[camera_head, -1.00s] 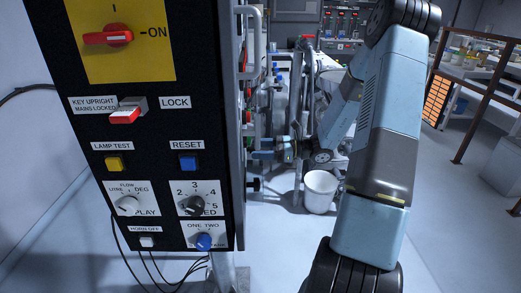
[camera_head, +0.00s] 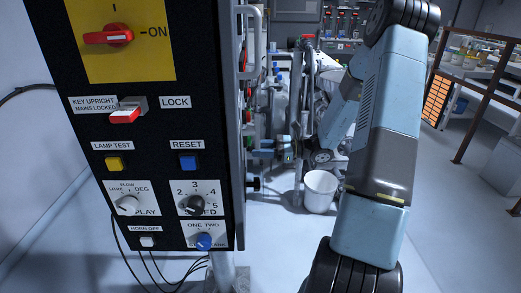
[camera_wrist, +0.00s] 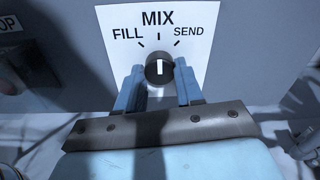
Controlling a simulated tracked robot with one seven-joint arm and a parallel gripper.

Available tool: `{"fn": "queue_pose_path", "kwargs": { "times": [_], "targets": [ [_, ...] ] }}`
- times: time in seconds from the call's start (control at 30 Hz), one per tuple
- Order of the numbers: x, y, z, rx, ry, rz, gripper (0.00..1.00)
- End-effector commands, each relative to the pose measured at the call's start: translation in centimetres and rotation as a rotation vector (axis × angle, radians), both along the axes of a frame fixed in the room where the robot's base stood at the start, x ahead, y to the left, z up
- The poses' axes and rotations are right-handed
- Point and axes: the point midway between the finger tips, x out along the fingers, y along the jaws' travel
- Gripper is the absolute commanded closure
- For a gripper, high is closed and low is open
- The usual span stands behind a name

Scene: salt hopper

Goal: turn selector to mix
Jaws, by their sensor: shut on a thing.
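The selector (camera_wrist: 159,70) is a black round knob with a white pointer line, in the wrist view. It sits on a white label plate (camera_wrist: 193,15) marked FILL, MIX and SEND. The white line points straight up, in line with the MIX mark. My gripper (camera_wrist: 159,80) has its blue fingers on the left and right sides of the knob, shut on it. In the head view my arm reaches away behind the black panel, and the gripper end (camera_head: 285,148) shows small there. The knob itself is hidden in that view.
A black control panel (camera_head: 155,75) with switches and buttons stands close on the left in the head view. A white bucket (camera_head: 320,190) stands on the floor below my arm. A brown railing (camera_head: 470,115) is at the right.

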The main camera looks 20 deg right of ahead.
Motion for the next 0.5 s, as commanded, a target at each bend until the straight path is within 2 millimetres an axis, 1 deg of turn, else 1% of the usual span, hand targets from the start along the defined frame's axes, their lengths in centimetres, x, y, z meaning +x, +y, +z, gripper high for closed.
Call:
{"fn": "queue_pose_path", "kwargs": {
  "times": [0.17, 0.2, 0.43, 0.47, 0.5],
  "targets": [
    [0.08, -0.07, 0.05, 0.000, -0.001, -0.002, 0.94],
    [0.09, -0.07, 0.05, 0.000, 0.000, -0.002, 0.63],
    [0.05, -0.04, 0.03, 0.000, 0.000, -0.001, 0.41],
    [0.05, -0.04, 0.03, 0.000, 0.001, -0.001, 0.38],
    [0.04, -0.02, 0.03, 0.000, 0.001, -0.001, 0.38]
  ]
}}
